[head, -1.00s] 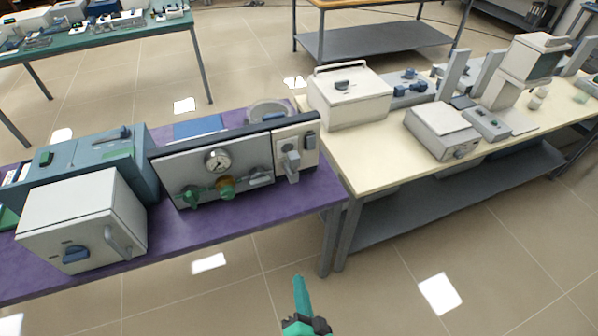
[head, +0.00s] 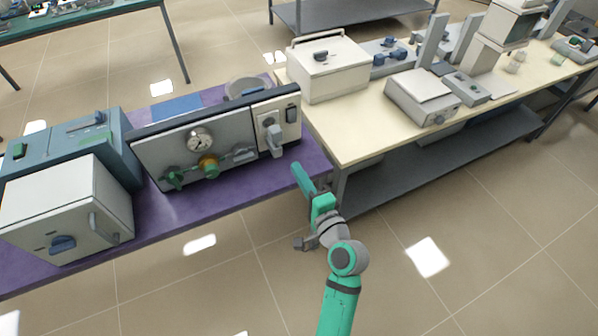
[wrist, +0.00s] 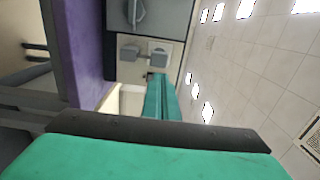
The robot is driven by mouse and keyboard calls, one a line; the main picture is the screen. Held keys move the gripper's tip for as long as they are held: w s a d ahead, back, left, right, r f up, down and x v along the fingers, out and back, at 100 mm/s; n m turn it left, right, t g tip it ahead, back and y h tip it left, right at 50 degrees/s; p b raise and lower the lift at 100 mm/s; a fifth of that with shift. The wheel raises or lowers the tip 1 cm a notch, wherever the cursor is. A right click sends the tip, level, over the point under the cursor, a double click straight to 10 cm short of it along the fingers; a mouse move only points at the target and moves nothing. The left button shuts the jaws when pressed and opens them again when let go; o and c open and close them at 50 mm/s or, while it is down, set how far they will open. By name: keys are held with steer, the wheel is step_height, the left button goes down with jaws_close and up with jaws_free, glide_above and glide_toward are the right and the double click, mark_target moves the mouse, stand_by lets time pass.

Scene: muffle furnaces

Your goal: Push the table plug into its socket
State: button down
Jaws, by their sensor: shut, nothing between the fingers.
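The grey plug (head: 274,142) sticks out from the pale socket plate (head: 269,119) at the right end of the gauge panel on the purple table. Its prongs and the socket holes are hidden, so how deep it sits cannot be told. My gripper (head: 297,168) is shut and empty, in front of the table's right front corner, below and right of the plug and apart from it. In the wrist view the teal fingers (wrist: 160,92) lie together, pointing toward the panel; two grey fittings show beyond them, and which is the plug is unclear.
The gauge panel (head: 190,150) carries a dial, a green knob and a yellow knob. A dark switch (head: 291,113) sits right of the plug. A white furnace (head: 70,210) stands at left. The cream table (head: 350,145) adjoins at right. The floor in front is clear.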

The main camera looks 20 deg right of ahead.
mark_target(278, 138)
steer(key=w, duration=1.1)
steer(key=shift+a, duration=0.15)
steer(key=shift+w, duration=0.1)
